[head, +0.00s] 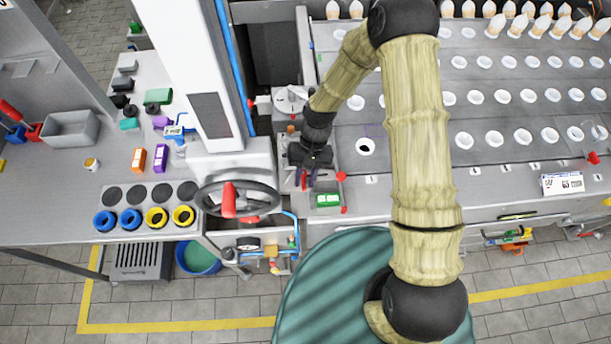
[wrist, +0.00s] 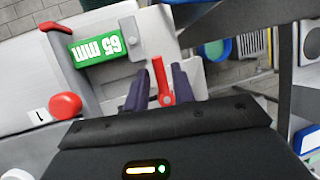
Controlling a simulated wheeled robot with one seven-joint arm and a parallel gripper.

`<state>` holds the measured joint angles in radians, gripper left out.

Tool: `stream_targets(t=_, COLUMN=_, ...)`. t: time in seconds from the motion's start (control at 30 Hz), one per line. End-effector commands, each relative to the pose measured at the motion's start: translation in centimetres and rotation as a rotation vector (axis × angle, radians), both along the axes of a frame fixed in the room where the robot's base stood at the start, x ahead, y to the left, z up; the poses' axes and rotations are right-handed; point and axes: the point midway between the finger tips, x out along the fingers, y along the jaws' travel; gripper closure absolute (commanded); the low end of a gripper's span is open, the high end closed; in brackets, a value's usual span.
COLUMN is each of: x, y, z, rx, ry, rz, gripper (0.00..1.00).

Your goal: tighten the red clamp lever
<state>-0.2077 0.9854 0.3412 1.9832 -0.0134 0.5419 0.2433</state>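The red clamp lever (wrist: 160,82) stands upright in the wrist view, with a round pivot near its lower end. My gripper (wrist: 159,72) is open, with one dark purple finger on each side of the lever. A gap shows between the lever and each finger, so I see no grip on it. In the head view my gripper (head: 309,180) points down at the machine's front edge, beside the green "65 mm" block (head: 327,200). The lever is mostly hidden there by the gripper. The green block also shows in the wrist view (wrist: 108,45).
A red knob (wrist: 66,105) and a red-tipped bar lie left of the lever in the wrist view. A handwheel (head: 238,198) and a white column stand left of my gripper. The perforated plate (head: 480,118) with white cups spreads right.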

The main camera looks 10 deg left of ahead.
Motion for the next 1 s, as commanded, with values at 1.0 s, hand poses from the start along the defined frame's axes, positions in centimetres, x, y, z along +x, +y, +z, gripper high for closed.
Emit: stream_targets(t=1.0, x=-0.18, y=0.80, z=-0.10, rx=0.001, ry=0.000, rz=-0.323, gripper=1.00)
